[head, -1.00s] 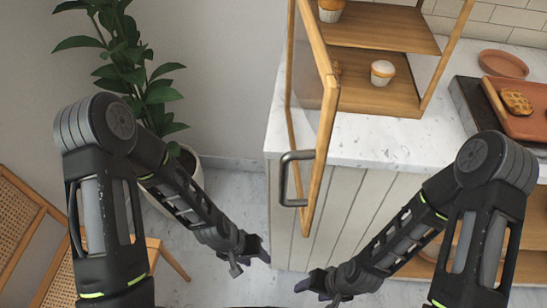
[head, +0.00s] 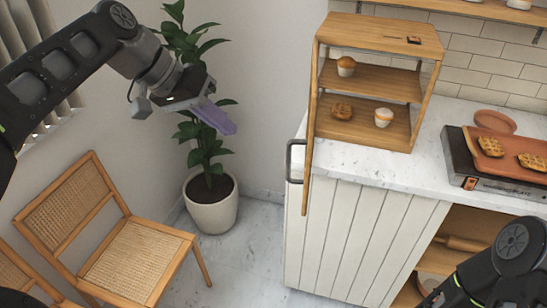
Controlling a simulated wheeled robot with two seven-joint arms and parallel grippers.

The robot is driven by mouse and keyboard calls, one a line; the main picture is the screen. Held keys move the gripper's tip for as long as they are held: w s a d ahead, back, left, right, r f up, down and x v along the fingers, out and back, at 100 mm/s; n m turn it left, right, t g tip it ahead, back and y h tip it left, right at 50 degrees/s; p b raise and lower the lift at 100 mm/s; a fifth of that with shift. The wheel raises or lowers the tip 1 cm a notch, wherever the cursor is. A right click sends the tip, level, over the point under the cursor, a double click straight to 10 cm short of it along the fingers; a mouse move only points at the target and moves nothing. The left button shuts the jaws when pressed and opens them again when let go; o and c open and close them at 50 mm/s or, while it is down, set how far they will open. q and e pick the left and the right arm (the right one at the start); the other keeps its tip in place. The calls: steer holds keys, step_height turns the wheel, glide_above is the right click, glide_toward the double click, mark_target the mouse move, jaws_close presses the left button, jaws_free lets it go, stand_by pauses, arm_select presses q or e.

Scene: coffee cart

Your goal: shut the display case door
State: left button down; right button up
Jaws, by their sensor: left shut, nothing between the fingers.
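The wooden display case (head: 364,104) stands on the counter with its front open. Its wood-framed door (head: 309,150) hangs open at the case's left front edge. The door shows almost edge-on and sticks out past the counter's front. A grey bar handle (head: 289,160) is on the door's left side. My left gripper (head: 226,126) has purple fingers and is shut and empty. It is raised in front of the plant, left of the door and apart from it. My right arm shows at the lower right, but its gripper is out of view.
Muffins and a cookie sit on the case's shelves. A hotplate box with a tray of waffles (head: 508,153) is right of the case on the marble counter (head: 440,180). A potted plant (head: 211,205) and a cane chair (head: 130,255) stand left; floor between plant and counter is clear.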

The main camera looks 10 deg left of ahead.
arm_select(q)
steer(key=w+d+f+p, duration=0.1)
steer(key=w+d+f, duration=0.2)
steer(key=d+f, duration=0.5)
steer(key=shift+d+p, duration=0.3)
steer(key=shift+d, duration=0.2)
stand_by(0.4)
